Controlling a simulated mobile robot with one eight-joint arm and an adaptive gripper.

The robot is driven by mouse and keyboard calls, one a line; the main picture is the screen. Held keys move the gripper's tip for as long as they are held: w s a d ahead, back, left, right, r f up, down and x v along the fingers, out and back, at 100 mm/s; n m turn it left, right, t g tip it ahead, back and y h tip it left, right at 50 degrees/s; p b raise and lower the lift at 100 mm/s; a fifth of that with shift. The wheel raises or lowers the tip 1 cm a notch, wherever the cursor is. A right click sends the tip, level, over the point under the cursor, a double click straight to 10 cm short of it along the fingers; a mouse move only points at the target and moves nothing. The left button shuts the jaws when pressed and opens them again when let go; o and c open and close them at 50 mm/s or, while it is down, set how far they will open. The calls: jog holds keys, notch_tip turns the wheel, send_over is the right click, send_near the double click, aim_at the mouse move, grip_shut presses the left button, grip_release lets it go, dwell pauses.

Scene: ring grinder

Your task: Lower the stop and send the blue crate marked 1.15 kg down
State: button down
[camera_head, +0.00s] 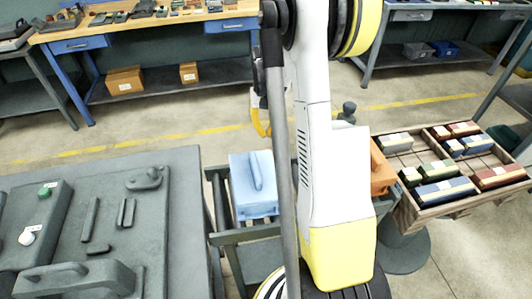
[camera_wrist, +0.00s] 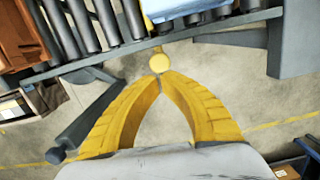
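The blue crate (camera_head: 252,188), with a handle on its lid, sits on the roller conveyor left of my arm in the head view. Its lower edge shows at the top of the wrist view (camera_wrist: 192,8). No weight marking is readable. My gripper (camera_wrist: 160,76) has its yellow fingers brought together at the tips, with nothing visible between them. A round yellow knob (camera_wrist: 173,63) lies just beyond the tips, by the conveyor rail; contact cannot be told. A yellow upright piece (camera_wrist: 149,24) stands beside the crate, possibly the stop. In the head view my arm and a pole partly hide the gripper.
An orange crate (camera_head: 382,168) is right of my arm. A dark lever (camera_wrist: 88,122) juts out left of my fingers. A wooden tray (camera_head: 448,208) of small boxes stands at right, a grey bench (camera_head: 150,240) at left. Open floor lies behind the conveyor.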

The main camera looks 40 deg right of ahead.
jog(key=shift+s+a+f+b, duration=0.15)
jog(key=shift+f+b, duration=0.95)
jog(key=shift+f, duration=0.6)
jog(key=shift+s+a+f+b, duration=0.1)
jog(key=shift+f+b, duration=1)
jog(key=shift+f, duration=0.6)
